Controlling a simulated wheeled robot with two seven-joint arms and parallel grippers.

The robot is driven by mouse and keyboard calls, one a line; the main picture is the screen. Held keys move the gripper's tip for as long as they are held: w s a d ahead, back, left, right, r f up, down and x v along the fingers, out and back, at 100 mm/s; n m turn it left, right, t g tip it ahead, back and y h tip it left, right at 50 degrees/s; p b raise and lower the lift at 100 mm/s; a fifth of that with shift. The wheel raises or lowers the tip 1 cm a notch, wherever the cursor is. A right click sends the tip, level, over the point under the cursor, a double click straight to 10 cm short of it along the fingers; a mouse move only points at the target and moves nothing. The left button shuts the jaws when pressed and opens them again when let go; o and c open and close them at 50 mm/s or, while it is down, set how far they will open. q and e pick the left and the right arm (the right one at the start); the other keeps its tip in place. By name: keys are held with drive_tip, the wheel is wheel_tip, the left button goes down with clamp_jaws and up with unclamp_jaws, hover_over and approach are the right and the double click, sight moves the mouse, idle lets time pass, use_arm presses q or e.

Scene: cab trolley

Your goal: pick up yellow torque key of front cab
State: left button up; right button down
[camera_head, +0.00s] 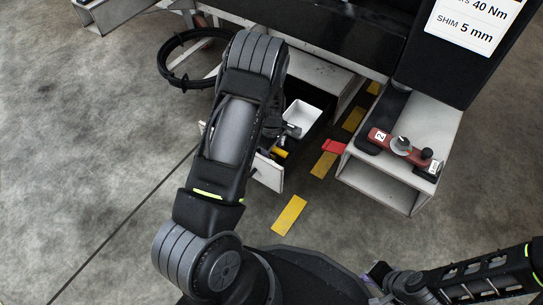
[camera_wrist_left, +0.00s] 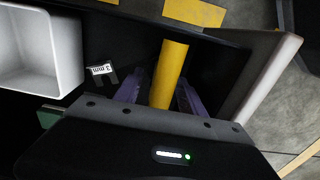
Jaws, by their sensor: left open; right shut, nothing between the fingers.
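The yellow torque key (camera_wrist_left: 170,68) is a yellow cylinder in a dark open drawer in the left wrist view. My left gripper (camera_wrist_left: 160,92) is open, with one purple finger on each side of the key; I cannot tell whether they touch it. In the head view a small yellow part of the key (camera_head: 280,153) shows beside my left arm, which hides most of the drawer and that gripper. My right gripper (camera_head: 373,274) is shut and empty at the bottom of the head view, partly hidden.
A white bin (camera_wrist_left: 38,48) and a part labelled 3 mm (camera_wrist_left: 102,72) lie left of the key. The drawer's pale front (camera_head: 268,172) stands out over the floor. A red tool marked 2 (camera_head: 400,146) lies on a white box-shaped stand (camera_head: 385,187) to the right.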

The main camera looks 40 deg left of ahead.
idle(0.3)
use_arm(q)
clamp_jaws()
idle(0.3)
idle(1.0)
